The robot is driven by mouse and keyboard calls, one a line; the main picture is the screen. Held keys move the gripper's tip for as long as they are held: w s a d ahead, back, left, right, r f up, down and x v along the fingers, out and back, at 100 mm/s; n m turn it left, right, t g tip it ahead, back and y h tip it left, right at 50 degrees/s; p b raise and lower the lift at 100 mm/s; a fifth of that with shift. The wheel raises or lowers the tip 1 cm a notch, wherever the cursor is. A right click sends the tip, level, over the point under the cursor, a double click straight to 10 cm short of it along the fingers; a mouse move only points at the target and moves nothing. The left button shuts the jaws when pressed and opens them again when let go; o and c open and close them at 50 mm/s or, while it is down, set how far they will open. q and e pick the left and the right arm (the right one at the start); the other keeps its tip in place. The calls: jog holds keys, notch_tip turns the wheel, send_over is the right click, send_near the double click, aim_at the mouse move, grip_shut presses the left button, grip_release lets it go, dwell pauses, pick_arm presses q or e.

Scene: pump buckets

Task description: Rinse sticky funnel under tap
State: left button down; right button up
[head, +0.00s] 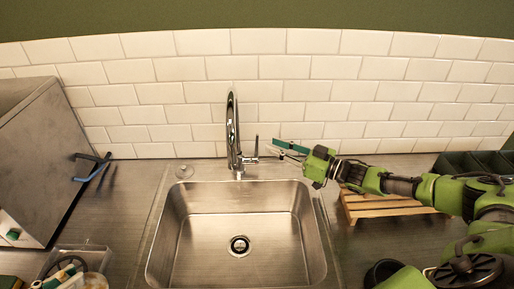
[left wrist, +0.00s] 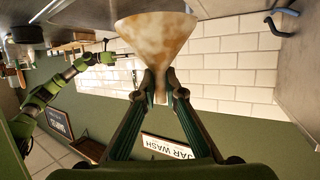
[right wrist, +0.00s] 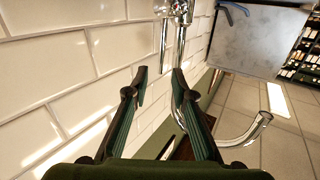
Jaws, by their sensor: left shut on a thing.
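The funnel (left wrist: 157,36) shows in the left wrist view, pale with brown sticky smears over its cone. My left gripper (left wrist: 160,84) is shut on its narrow stem. The funnel and left gripper are not seen in the head view. The chrome tap (head: 232,130) stands behind the sink (head: 240,215), with an upright lever (head: 256,148) on its right side. No water shows in the basin. My right gripper (head: 286,149) is open and empty, just right of the lever. In the right wrist view its fingers (right wrist: 160,80) point towards the tap (right wrist: 181,12).
A wooden rack (head: 385,206) lies on the counter right of the sink. A metal box (head: 45,155) with a blue-grip handle stands at left. A clear bin (head: 98,258) of items is at lower left. A tiled wall (head: 330,85) stands close behind the tap.

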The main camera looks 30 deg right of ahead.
jog(key=b, duration=0.1)
send_over(257, 155)
jog(key=shift+w+d+r, duration=0.15)
jog(key=shift+w+r, duration=0.1)
jog(key=shift+s, duration=0.1)
grip_shut()
